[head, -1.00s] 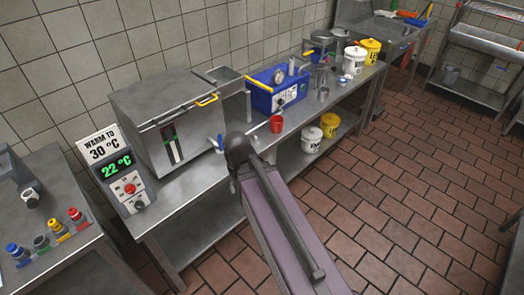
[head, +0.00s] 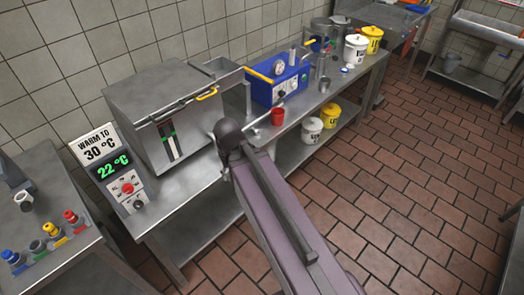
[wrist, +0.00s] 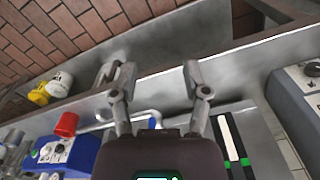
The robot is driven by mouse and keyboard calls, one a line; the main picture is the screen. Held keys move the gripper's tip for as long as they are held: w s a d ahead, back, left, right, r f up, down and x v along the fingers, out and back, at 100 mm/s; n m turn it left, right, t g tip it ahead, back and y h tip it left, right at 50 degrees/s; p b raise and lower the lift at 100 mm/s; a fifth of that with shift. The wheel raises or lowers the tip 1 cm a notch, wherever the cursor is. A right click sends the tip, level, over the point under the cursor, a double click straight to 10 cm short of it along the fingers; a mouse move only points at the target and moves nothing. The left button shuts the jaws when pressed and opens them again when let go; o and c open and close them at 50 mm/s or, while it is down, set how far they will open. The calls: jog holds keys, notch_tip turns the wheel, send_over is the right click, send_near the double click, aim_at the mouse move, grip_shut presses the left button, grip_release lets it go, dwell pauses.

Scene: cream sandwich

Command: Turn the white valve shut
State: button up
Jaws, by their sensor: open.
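My gripper (wrist: 149,80) is open in the wrist view, its two fingers apart over the grey bench, with nothing between them. In the head view it is hidden behind my own arm. A pale pipe (wrist: 140,116) shows in the wrist view behind and left of the fingers, partly covered by the left finger. I cannot tell whether it belongs to the white valve. No white valve handle can be clearly made out. The steel vat (head: 160,110) stands on the bench beside my arm. Its display panel (head: 120,178) reads 22 °C under a "warm to 30 °C" sign.
A red cup (head: 277,117) and a blue unit (head: 277,82) stand right of the vat. White (head: 311,130) and yellow (head: 329,116) buckets sit on the lower shelf. Several coloured knobs (head: 52,230) are at the left. The tiled floor (head: 390,190) is open to the right.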

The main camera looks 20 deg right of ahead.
jog(key=w+d+f+n+t+y+b, duration=0.25)
jog(key=w+d+f+y+b, duration=0.2)
jog(key=f+b, duration=0.6)
jog(key=w+d+f+n+t+y+b, duration=0.3)
jog(key=w+f+b, duration=0.35)
jog(key=b, duration=0.65)
jog(key=w+d+f+t+b, duration=0.1)
jog(key=d+f+t+b, duration=0.2)
jog(key=d+b, duration=0.6)
jog(key=w+d+f+m+t+h+b, duration=0.1)
jog(key=d+f+t+b, duration=0.3)
jog(key=d+t+b, duration=0.4)
jog(key=d+b, duration=0.2)
jog(key=d, duration=0.1)
jog(key=shift+d+f, duration=0.2)
jog(key=shift+d, duration=0.2)
jog(key=shift+w+m+t, duration=0.2)
jog(key=shift+m+t, duration=0.05)
jog(key=x, duration=1.3)
jog(key=shift+w+a+f, duration=0.1)
jog(key=shift+w, duration=0.15)
